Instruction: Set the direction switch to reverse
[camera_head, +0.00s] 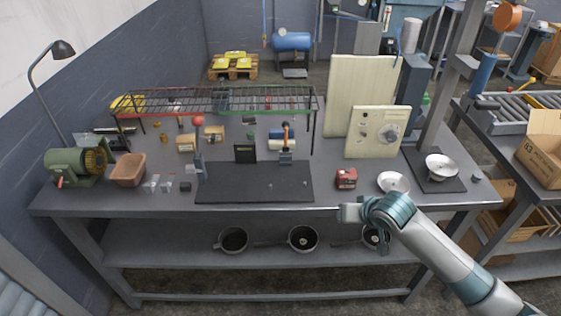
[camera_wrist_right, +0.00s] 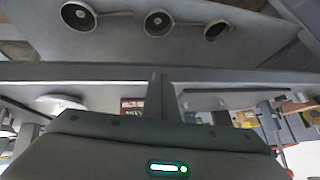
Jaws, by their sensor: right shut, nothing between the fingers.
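Which part is the direction switch I cannot tell for sure. Candidates are a small red lever (camera_head: 60,182) on the green motor (camera_head: 68,164) at the far left, a red-balled lever (camera_head: 198,121) behind the dark mat, an orange-handled lever (camera_head: 286,132) to its right, and a dial (camera_head: 390,133) on the cream panel (camera_head: 365,145). No direction marking is readable. My right gripper (camera_head: 345,213) is shut and empty at the bench's front edge, apart from all of these. It also shows in the right wrist view (camera_wrist_right: 158,90). My left gripper is out of view.
The dark mat (camera_head: 240,190) lies at the bench front. A red box (camera_head: 346,178) and a metal dish (camera_head: 393,182) stand close behind my right gripper. A wire rack (camera_head: 220,99) spans the back. Several pans, such as one pan (camera_head: 303,238), sit on the lower shelf.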

